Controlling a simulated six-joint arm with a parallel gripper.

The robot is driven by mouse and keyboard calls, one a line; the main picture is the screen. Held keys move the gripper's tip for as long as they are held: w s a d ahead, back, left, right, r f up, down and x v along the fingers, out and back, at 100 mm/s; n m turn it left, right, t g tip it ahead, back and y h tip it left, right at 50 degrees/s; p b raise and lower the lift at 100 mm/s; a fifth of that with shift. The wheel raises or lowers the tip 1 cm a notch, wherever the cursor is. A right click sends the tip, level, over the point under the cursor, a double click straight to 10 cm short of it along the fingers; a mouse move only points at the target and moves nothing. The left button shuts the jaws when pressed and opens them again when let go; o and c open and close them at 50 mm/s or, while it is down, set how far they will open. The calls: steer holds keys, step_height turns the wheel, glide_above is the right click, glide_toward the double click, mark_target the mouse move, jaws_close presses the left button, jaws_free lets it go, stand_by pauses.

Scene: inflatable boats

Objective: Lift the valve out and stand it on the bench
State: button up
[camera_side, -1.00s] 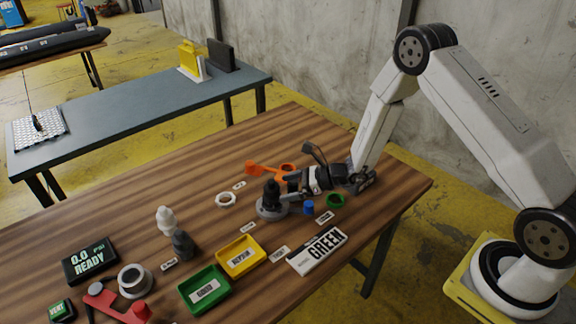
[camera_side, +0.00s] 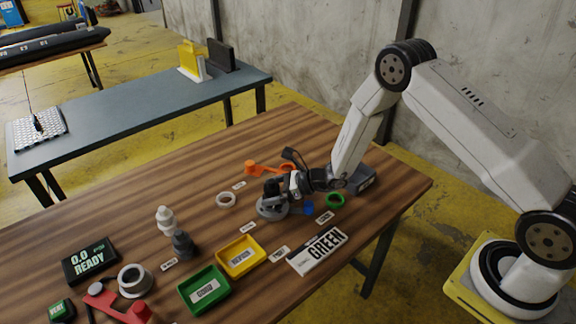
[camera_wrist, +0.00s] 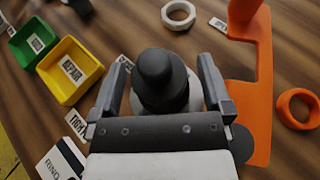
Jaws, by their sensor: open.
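The valve (camera_wrist: 158,75) is a dark, round-topped piece seen from above in the wrist view. In the side view its dark body is partly hidden by my gripper (camera_side: 277,188), over a round grey base (camera_side: 270,210) on the bench. My gripper (camera_wrist: 164,62) is open in the wrist view, one finger on each side of the valve. Gaps show between the fingers and the valve, so I see no grip. The wooden bench (camera_side: 330,145) has bare surface on several sides.
The back of the bench is clear.

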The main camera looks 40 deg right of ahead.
steer(key=c, duration=1.3)
steer(key=shift+r, duration=0.2)
steer(key=shift+r, duration=0.85)
steer(key=s+r, duration=0.3)
steer(key=s, duration=0.1)
steer(key=s+d+r, duration=0.1)
steer(key=s+r, duration=0.3)
steer(key=s, duration=0.1)
steer(key=s+r, duration=0.4)
steer(key=s, duration=0.1)
steer(key=shift+d, duration=0.4)
